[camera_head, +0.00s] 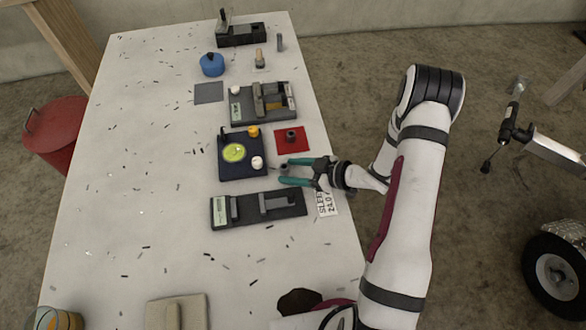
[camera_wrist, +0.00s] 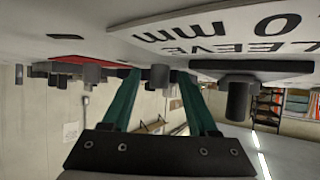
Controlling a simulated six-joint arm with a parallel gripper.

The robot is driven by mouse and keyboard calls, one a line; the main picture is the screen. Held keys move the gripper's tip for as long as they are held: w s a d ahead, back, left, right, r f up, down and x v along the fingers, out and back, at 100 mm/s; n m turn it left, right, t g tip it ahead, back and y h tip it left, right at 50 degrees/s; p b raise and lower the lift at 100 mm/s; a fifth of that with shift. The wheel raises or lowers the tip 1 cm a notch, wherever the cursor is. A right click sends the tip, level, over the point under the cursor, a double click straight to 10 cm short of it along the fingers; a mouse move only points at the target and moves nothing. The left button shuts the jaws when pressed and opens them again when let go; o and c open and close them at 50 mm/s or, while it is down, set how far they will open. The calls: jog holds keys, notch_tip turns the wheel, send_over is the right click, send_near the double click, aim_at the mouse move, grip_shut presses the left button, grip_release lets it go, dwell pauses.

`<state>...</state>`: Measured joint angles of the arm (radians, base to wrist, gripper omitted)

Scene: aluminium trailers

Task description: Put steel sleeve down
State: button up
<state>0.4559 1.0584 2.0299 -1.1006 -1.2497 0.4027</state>
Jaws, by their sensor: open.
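My gripper (camera_head: 282,172) has teal fingers and is open low over the right part of the table, pointing left. A small grey cylinder, apparently the steel sleeve (camera_head: 284,168), is at the fingertips in the head view. In the wrist view, which is upside down, a grey cylinder (camera_wrist: 160,76) shows between the spread fingers (camera_wrist: 160,88); contact with them cannot be told. A red mat (camera_head: 302,145) with another dark grey cylinder (camera_head: 291,135) on it lies just beyond my gripper. A white sleeve label (camera_head: 327,204) lies on the near side.
A dark tray (camera_head: 228,170) with a yellow-green disc is left of my gripper. A grey gauge fixture (camera_head: 240,209) lies nearer, another fixture (camera_head: 247,116) farther back. A blue container (camera_head: 212,67) stands beyond. The table's left side is mostly clear, with scattered dark chips.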

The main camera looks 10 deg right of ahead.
jog(key=shift+d+r, duration=0.1)
jog(key=shift+r, duration=0.1)
jog(key=v, duration=1.1)
jog(key=w+d+r+m+t+h, duration=0.2)
jog(key=w+d+r+m+h, duration=0.1)
jog(key=w+d+r+h, duration=0.3)
jog(key=s+d+r+m+g+h, duration=0.3)
jog(key=s+r+m+h, duration=0.3)
jog(key=r+m+h, duration=0.1)
jog(key=s+a+r+m+g+y, duration=0.1)
jog(key=s+a+m+g+y, duration=0.1)
jog(key=s+a, duration=0.7)
jog(key=s+a+r+m+g+y, duration=0.2)
jog(key=s+a+m+g, duration=0.2)
jog(key=s+a, duration=0.5)
jog(key=s, duration=0.3)
jog(key=shift+s+a+r+m+y, duration=0.3)
jog(key=shift+s+y, duration=0.1)
